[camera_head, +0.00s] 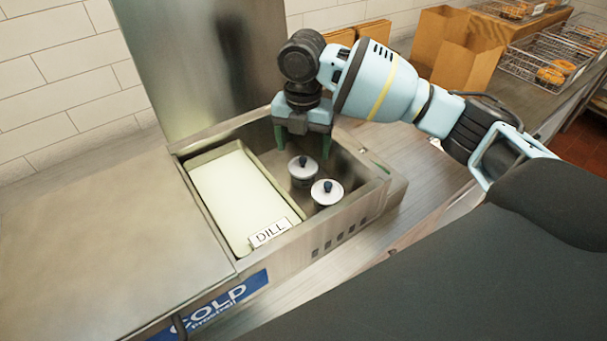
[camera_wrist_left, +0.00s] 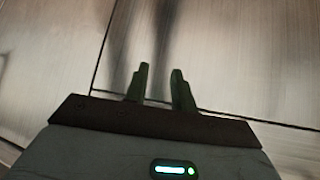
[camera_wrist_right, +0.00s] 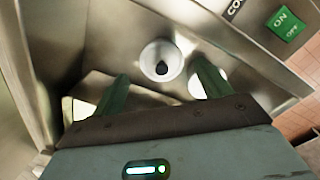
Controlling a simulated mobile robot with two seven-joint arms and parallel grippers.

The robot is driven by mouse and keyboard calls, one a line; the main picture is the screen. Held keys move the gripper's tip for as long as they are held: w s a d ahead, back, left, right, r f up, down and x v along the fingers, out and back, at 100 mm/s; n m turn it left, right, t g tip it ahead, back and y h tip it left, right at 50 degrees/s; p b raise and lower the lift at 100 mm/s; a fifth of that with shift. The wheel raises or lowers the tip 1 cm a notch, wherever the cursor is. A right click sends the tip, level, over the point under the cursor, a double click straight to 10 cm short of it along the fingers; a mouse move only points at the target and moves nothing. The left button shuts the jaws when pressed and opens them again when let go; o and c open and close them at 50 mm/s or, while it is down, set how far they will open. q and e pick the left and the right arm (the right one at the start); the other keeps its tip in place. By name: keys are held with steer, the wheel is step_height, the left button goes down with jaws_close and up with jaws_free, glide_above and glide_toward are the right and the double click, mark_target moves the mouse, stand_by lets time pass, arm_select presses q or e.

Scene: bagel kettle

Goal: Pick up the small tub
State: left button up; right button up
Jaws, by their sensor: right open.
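Two small round tubs with pale lids and dark knobs stand in the metal well right of the dill pan in the head view. One is the farther tub (camera_head: 303,170); the other is the nearer tub (camera_head: 327,192). My right gripper (camera_head: 302,142) is open and empty, pointing down just above and behind the farther tub. In the right wrist view a lidded tub (camera_wrist_right: 162,58) shows beyond and between the fingers, apart from them. Which tub it is, I cannot tell. My left gripper (camera_wrist_left: 161,75) shows only in the left wrist view, its fingers narrowly apart with nothing between them.
The long pale pan (camera_head: 240,195) with a DILL label (camera_head: 270,233) fills the well's left side. The well's metal rim (camera_head: 345,215) surrounds the tubs. Flat metal counter (camera_head: 90,230) lies clear at left. Paper bags (camera_head: 465,55) and wire baskets (camera_head: 545,60) stand far right.

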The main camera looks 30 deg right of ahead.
mark_target(303, 157)
steer(key=shift+s+f, duration=0.1)
steer(key=shift+f, duration=3.1)
steer(key=c, duration=1)
step_height(303, 157, up, 10)
steer(key=shift+r, duration=0.1)
steer(key=shift+s+a+m, duration=0.1)
steer(key=shift+a+m, duration=0.45)
steer(key=shift+m, duration=0.15)
steer(key=s+a+r+m, duration=0.1)
steer(key=s+a+m, duration=0.4)
steer(key=m, duration=0.8)
steer(key=s+a+r+m, duration=0.1)
steer(key=s+a+m, duration=0.4)
steer(key=a+m, duration=0.6)
steer(key=shift+s+a+m, duration=0.25)
steer(key=shift+m, duration=0.75)
